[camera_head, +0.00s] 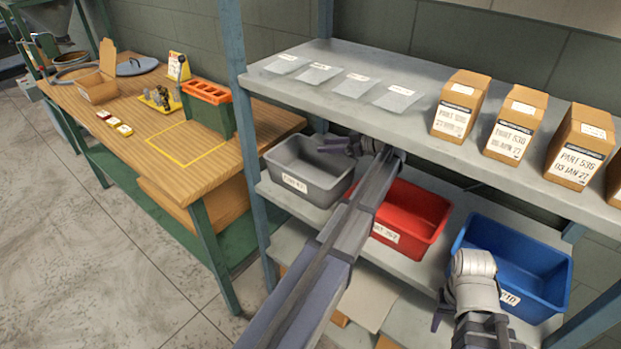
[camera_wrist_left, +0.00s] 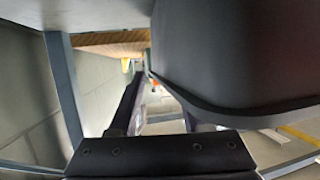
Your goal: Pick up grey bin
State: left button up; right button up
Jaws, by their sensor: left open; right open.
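The grey bin (camera_head: 305,173) stands upright on the middle shelf at its left end, with a label on its front. It looks empty. My left gripper (camera_head: 338,145) is open at the bin's far right rim, its arm crossing in front of the bin's right side. In the left wrist view the bin's dark wall and rim (camera_wrist_left: 235,60) fill the upper right, close to my open left fingers (camera_wrist_left: 155,110). I cannot tell whether they touch the rim. My right gripper (camera_head: 470,322) is open and low in front of the blue bin.
A red bin (camera_head: 415,212) and a blue bin (camera_head: 520,262) share the middle shelf. The upper shelf (camera_head: 335,58) overhangs the grey bin's back and holds flat bags and several cartons (camera_head: 516,125). A blue-grey post (camera_head: 240,110) stands left of the bin, then a wooden workbench (camera_head: 190,185).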

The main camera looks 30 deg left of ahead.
pick_arm(q)
jog(key=shift+a+f, duration=0.2)
jog(key=shift+a, duration=0.35)
jog(key=shift+c, duration=0.3)
grip_shut()
dwell(0.7)
